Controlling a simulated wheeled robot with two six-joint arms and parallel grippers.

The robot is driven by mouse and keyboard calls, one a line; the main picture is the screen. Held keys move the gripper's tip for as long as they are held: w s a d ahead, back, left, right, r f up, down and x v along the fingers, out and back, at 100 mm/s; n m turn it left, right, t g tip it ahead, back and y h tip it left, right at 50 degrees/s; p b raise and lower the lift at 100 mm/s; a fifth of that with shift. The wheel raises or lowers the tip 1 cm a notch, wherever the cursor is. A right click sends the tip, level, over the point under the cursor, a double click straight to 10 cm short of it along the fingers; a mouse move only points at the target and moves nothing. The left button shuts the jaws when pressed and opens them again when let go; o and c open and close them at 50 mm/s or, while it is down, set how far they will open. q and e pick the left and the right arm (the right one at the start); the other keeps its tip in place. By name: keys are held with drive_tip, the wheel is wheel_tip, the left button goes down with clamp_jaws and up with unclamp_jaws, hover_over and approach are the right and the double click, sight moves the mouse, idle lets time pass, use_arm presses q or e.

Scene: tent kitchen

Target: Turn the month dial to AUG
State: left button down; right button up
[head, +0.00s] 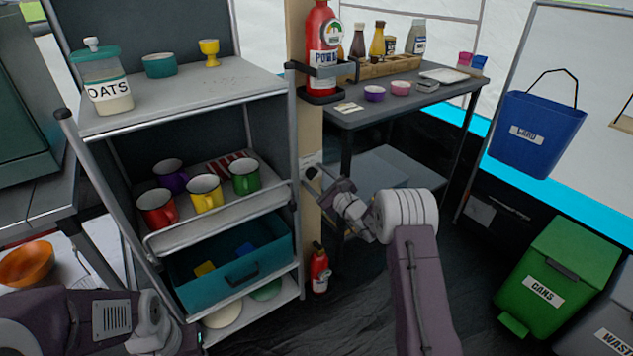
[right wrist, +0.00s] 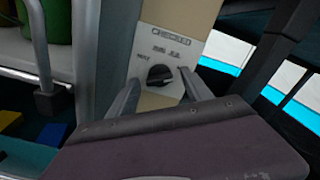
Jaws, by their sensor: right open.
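The month dial is a dark round knob (right wrist: 159,76) on a pale plate (right wrist: 172,40) fixed to the beige post. The small lettering around the knob is too blurred to read, so I cannot tell which month it is set to. In the head view the plate (head: 309,159) is small and partly covered by my right gripper. My right gripper (right wrist: 160,88) is open, with one finger on each side of the knob in the picture; I cannot tell whether they touch it. My left arm is at the lower left; its gripper tips are not clearly visible.
A shelf rack (head: 190,119) with mugs and a teal drawer stands left of the post (head: 303,120). A fire extinguisher (head: 319,268) stands below. A grey table (head: 425,95) is behind my right arm.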

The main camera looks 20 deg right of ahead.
clamp_jaws()
drive_tip(key=m+p, duration=0.2)
drive_tip(key=m, duration=0.4)
drive_tip(key=shift+r, duration=0.15)
drive_tip(key=m+p, duration=0.3)
drive_tip(key=m, duration=0.3)
drive_tip(key=shift+a, duration=0.1)
drive_tip(key=m+p, duration=0.3)
drive_tip(key=m, duration=0.3)
drive_tip(key=shift+m, duration=0.3)
drive_tip(key=m+p, duration=0.2)
drive_tip(key=m, duration=0.3)
drive_tip(key=shift+m, duration=0.3)
